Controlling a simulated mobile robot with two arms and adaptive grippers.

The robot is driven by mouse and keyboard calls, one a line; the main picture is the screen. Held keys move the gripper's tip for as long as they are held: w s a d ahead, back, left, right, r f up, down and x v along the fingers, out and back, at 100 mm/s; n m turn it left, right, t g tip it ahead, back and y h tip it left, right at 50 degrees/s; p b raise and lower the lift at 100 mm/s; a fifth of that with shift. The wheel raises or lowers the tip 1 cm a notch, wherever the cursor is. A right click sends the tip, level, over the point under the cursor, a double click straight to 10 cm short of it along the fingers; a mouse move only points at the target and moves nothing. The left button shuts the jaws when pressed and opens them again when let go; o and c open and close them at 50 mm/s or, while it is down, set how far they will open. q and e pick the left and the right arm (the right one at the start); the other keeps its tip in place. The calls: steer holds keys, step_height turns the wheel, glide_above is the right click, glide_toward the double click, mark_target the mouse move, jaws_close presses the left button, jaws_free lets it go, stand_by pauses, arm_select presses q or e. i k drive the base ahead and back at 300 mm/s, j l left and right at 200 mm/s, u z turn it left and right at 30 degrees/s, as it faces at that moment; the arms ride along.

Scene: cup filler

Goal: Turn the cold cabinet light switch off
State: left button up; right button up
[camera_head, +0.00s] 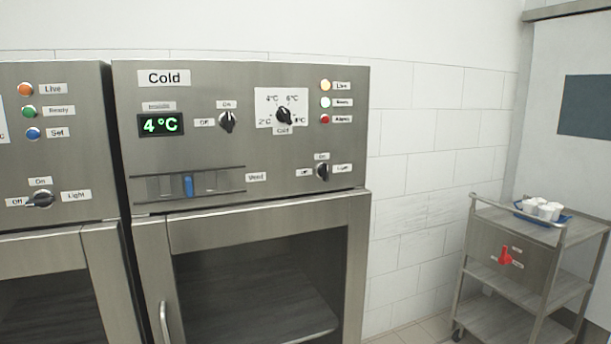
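The cold cabinet (270,215) stands in the middle, with a "Cold" label at its top left. Its light switch (322,172) is a small black rotary knob at the lower right of the panel. "On" is above the knob, "Off" to its left and "Light" to its right. The knob looks roughly upright, toward "On". Neither of my grippers is in view, and nothing touches the switch.
Another black knob (227,121), a temperature dial (284,115) and a blue slider (188,186) share the panel. A second cabinet (60,150) stands at left. A metal trolley (505,262) with white cups stands at right. The space before the panel looks clear.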

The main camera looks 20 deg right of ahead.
mark_target(323, 171)
steer(key=l+z, duration=0.15)
steer(key=z, duration=0.25)
steer(key=l+z, duration=0.1)
steer(key=z, duration=0.3)
